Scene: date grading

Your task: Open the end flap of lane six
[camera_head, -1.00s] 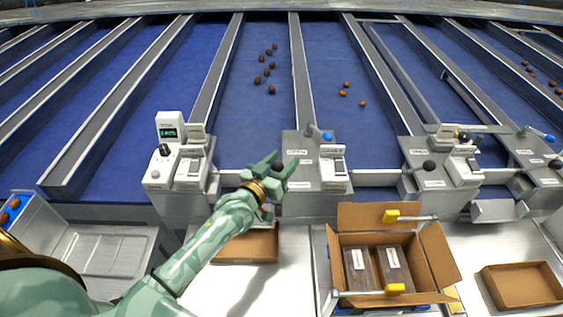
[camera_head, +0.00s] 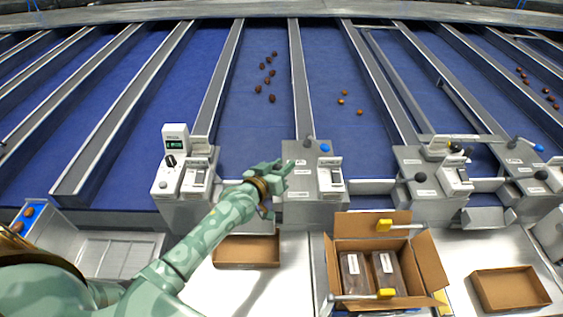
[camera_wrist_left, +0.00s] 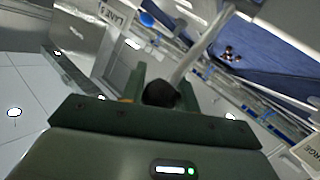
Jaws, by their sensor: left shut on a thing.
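My left gripper (camera_head: 282,172) reaches the left side of the middle grey control box (camera_head: 301,180) at the lane ends. In the left wrist view its green fingers (camera_wrist_left: 160,88) are shut on a black ball knob (camera_wrist_left: 161,95). The knob sits at the end of a pale metal lever (camera_wrist_left: 202,47) that slants up to the right. In the head view the gripper hides this knob. The lane end left of this box is partly covered by my arm, and I cannot make out its flap clearly. My right gripper is out of view.
Dates (camera_head: 271,98) lie on the blue lane behind. An open carton (camera_head: 340,228) with yellow-ended clamps (camera_head: 384,225) stands front right. A shallow brown tray (camera_head: 247,264) lies below my arm.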

